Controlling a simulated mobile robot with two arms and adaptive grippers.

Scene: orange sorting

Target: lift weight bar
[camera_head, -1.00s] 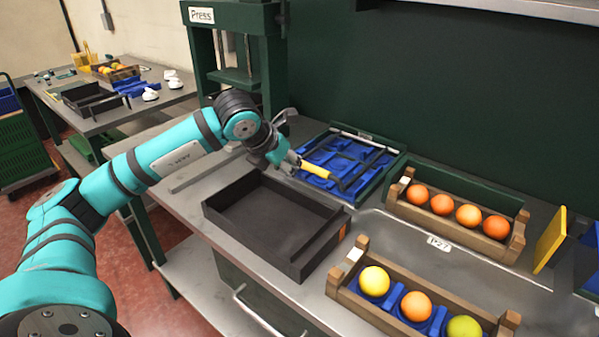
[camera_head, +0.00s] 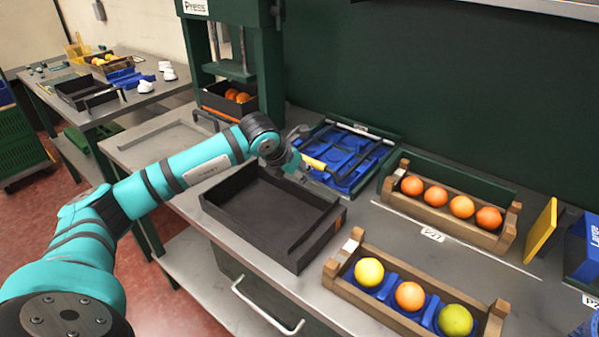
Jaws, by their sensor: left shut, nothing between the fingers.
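A dark bar with a yellow handle (camera_head: 315,163) lies across the blue sorting tray (camera_head: 345,140) at the back centre. I take it as the weight bar; its dark part runs to the right over the tray. My left gripper (camera_head: 301,172) is shut and empty, just left of the yellow handle and above the far edge of the black tray. Its fingertips are small and partly merge with the dark background, so I cannot tell whether they touch the handle. My right gripper is not in view.
An empty black tray (camera_head: 240,227) stands in front of the gripper. Wooden crates of fruit (camera_head: 399,209) (camera_head: 347,290) stand to the right, near a yellow board (camera_head: 540,230). A green press (camera_head: 268,60) holds a box of oranges (camera_head: 214,99). The back-left bench (camera_head: 140,101) carries more trays.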

